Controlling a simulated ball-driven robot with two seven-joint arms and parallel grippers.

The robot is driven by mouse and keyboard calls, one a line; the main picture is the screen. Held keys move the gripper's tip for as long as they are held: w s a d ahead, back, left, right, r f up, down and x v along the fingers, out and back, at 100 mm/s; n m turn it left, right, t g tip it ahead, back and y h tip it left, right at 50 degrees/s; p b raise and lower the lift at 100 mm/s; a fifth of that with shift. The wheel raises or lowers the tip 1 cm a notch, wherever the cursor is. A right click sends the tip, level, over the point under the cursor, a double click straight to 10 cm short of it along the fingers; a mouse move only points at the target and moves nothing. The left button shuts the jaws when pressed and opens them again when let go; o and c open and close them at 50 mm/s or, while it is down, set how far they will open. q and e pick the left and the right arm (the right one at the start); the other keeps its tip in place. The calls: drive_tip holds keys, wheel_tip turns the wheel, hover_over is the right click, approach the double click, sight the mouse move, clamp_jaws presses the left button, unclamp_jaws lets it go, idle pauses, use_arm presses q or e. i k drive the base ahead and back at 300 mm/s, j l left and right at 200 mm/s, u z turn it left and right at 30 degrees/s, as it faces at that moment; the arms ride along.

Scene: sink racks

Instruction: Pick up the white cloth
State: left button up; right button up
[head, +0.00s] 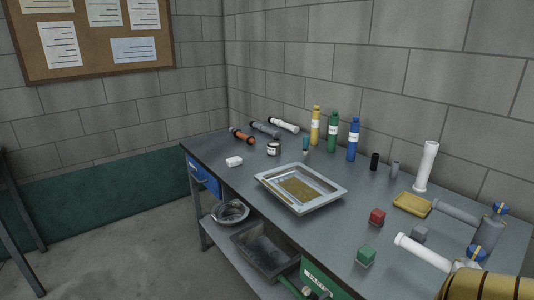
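A small white folded-looking piece (234,161), which may be the white cloth, lies flat on the far left part of the grey workbench (222,178). It is near the bench's left edge, in front of a small black jar with a pale label (274,148). It is too small to tell its material for certain. Nothing touches it. I cannot make out either of my grippers in the head view.
A metal tray (335,187) sits mid-bench. Yellow (315,127), green (333,133) and blue (353,141) bottles stand along the wall. The bench around the white piece is clear.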

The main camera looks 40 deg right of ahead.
sight(231, 162)
drive_tip(key=i+z, duration=0.3)
drive_tip(key=i, duration=0.45)
drive_tip(key=i+j+z, duration=0.1)
drive_tip(key=i+z, duration=0.15)
drive_tip(key=i, duration=0.5)
